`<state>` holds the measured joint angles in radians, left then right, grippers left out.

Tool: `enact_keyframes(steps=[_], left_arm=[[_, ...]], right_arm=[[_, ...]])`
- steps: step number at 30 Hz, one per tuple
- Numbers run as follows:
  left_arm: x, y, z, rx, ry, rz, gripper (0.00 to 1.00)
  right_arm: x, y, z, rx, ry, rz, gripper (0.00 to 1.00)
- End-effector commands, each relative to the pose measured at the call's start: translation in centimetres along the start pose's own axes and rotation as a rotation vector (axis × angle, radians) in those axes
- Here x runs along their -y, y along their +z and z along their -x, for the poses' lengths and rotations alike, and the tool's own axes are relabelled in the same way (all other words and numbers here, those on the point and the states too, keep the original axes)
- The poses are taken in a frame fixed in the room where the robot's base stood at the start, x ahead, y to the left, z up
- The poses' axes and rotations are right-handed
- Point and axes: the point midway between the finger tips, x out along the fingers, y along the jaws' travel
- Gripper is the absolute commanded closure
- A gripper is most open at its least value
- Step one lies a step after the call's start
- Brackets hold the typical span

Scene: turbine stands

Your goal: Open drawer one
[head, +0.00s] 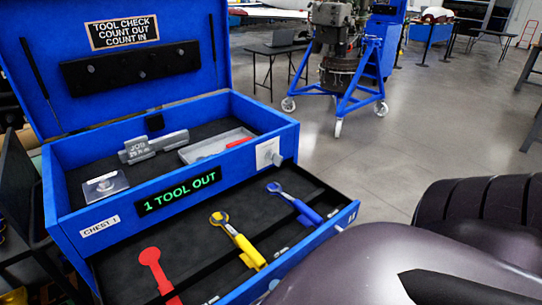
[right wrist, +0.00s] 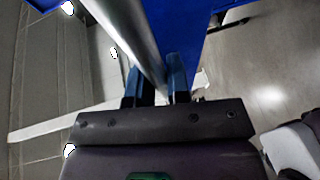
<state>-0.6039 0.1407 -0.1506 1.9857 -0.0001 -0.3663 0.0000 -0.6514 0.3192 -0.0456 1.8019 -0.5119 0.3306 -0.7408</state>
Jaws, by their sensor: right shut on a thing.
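Drawer one (head: 343,217) is the blue drawer under the tool chest (head: 240,190), and it stands pulled out with its dark inside showing. It holds a yellow wrench (head: 238,240), a blue wrench (head: 294,203) and a red tool-shaped mark (head: 157,272). In the right wrist view, my right gripper (right wrist: 159,82) is shut on a silver bar handle (right wrist: 135,40) beside a blue panel (right wrist: 185,30). In the head view my right arm hides this gripper and much of the drawer front. My left gripper is not in view.
The chest lid (head: 120,50) stands open, and a sign (head: 180,190) on the chest reads "1 TOOL OUT". A turbine part on a blue wheeled stand (head: 352,85) is behind. The floor (head: 385,150) right of the chest is clear.

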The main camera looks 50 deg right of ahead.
Motion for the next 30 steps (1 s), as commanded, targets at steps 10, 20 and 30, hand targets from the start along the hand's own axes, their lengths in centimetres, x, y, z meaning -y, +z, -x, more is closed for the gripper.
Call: enact_keyframes(steps=[10,20,30], left_arm=[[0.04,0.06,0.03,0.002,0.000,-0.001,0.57],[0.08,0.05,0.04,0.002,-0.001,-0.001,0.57],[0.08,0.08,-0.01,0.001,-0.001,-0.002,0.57]], right_arm=[[0.05,-0.11,0.34,0.000,0.000,0.000,1.00],[0.06,-0.10,0.32,0.000,0.000,0.000,0.59],[0.15,-0.09,1.12,0.001,-0.002,0.000,0.59]])
